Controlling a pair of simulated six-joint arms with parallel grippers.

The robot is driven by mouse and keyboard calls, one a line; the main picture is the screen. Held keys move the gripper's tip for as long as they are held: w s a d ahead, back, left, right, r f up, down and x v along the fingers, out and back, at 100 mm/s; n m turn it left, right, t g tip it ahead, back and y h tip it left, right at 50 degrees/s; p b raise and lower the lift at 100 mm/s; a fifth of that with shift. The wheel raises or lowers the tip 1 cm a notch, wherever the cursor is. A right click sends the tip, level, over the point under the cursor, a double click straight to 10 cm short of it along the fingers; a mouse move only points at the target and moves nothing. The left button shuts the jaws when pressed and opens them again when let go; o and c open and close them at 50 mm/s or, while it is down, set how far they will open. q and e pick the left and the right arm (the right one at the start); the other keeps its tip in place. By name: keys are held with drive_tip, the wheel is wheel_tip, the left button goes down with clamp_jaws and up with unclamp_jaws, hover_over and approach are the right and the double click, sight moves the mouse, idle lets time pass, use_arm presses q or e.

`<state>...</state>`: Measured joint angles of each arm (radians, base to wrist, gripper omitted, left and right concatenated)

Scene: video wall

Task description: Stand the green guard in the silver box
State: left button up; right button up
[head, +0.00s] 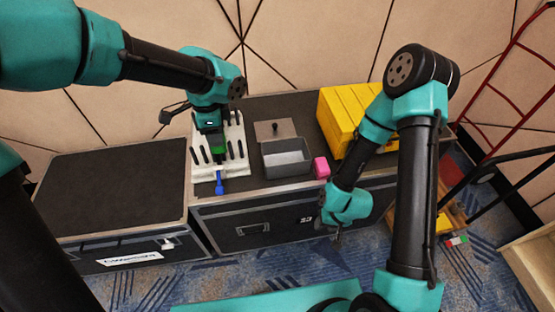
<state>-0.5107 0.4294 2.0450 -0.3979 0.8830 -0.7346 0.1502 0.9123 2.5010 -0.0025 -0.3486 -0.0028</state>
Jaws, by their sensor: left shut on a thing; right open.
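The green guard (218,147) is at my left gripper (214,137), which is shut on it above the white slotted rack (235,135). The gripper hides part of the guard, and I cannot tell whether the guard touches the rack. The silver box (287,158) stands open on the dark case top, to the right of the rack; its inside looks empty. My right gripper (338,233) is open and empty, low in front of the case, to the right of and below the box.
A flat lid with a dark knob (275,128) lies behind the box. A pink block (321,167) sits right of it, near a yellow case (338,120). A blue item (219,184) is at the rack's front. The left case top (115,185) is bare.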

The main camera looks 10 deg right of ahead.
use_arm(q)
drive_tip(key=w+d+f, duration=0.7)
drive_tip(key=d+f, duration=0.1)
drive_tip(key=d, duration=0.1)
hover_over(275, 156)
drive_tip(key=s, duration=0.5)
wheel_tip(275, 156, down, 8)
drive_tip(key=shift+w+a, duration=0.1)
drive_tip(key=shift+a, duration=0.2)
wheel_tip(275, 156, down, 6)
drive_tip(key=shift+f, duration=0.15)
drive_tip(key=shift+f, duration=1.85)
drive_tip(key=shift+f, duration=0.1)
